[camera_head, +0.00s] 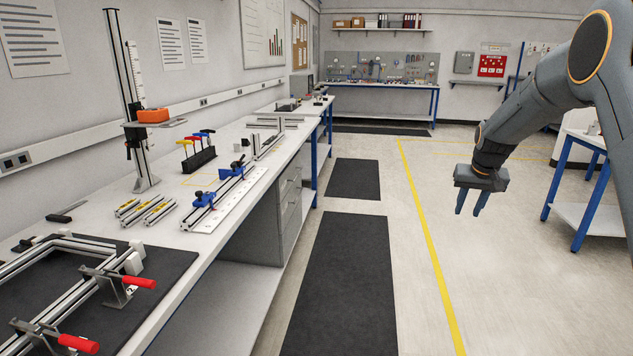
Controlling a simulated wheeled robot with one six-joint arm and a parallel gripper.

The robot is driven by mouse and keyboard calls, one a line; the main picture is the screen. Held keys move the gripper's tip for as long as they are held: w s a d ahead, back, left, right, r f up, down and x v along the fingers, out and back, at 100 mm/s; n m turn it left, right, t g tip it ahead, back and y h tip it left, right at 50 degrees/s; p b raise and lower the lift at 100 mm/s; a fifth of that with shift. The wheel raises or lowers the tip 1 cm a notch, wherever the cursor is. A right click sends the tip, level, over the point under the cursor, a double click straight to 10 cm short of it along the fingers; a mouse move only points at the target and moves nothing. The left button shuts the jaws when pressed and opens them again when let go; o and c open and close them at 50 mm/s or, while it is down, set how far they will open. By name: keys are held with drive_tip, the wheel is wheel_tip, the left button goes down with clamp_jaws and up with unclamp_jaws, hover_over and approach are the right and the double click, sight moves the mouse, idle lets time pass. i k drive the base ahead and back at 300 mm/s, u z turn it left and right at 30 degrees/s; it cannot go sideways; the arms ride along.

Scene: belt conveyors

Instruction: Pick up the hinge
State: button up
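I cannot make out a hinge with certainty; small parts on the bench are too small to tell at this size. My gripper (470,202) hangs at the right, pointing down over the open floor. Its two fingers are a little apart with nothing between them. It is well away from the long workbench (225,262) on the left. A black frame mat (165,270) at the bench's near end carries an aluminium profile frame (60,262) with red-handled clamps (138,283).
On the bench stand a tall measuring column (130,110) with an orange block (153,115), a black tool holder (199,159), short profiles (145,211) and a blue-clamped rail (230,185). Dark mats (340,285) lie on the floor. A blue-legged table (590,200) stands right. The middle floor is clear.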

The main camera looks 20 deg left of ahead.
sight(24, 245)
drive_tip(key=u, duration=0.4)
drive_tip(key=i, duration=1.3)
drive_tip(key=u, duration=1.65)
drive_tip(key=i, duration=0.85)
drive_tip(key=u, duration=1.05)
drive_tip(key=i, duration=0.2)
drive_tip(key=u, duration=0.1)
